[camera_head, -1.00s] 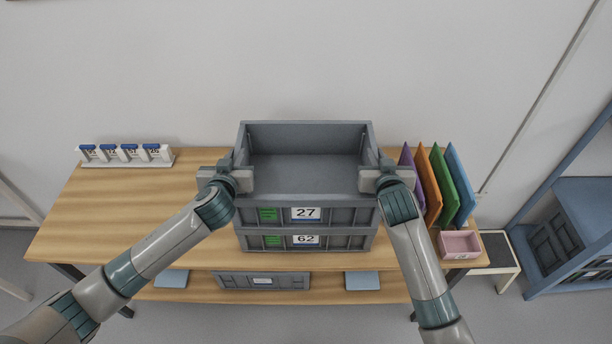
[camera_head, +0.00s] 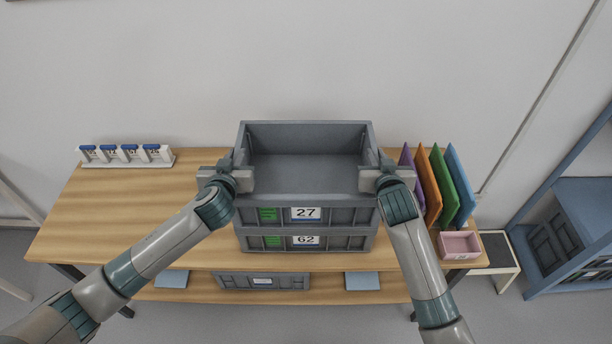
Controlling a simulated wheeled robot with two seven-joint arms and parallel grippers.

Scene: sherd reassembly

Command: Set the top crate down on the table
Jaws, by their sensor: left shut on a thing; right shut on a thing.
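The top crate (camera_head: 343,215), grey with the label 27 and a green tag, sits on a second grey crate (camera_head: 345,242) labelled 62. The lower crate stands on the wooden table (camera_head: 130,215). The inside of the top crate looks empty. My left gripper (camera_head: 239,178) is shut on the left wall of the top crate. My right gripper (camera_head: 374,179) is shut on its right wall. The fingertips are partly hidden by the gripper bodies and the crate walls.
A white rack with blue-topped pieces (camera_head: 127,155) stands at the table's back left. Several coloured upright panels (camera_head: 437,185) and a pink tray (camera_head: 459,244) are at the right. Another grey crate (camera_head: 262,281) is on the shelf below. The table left of the crates is clear.

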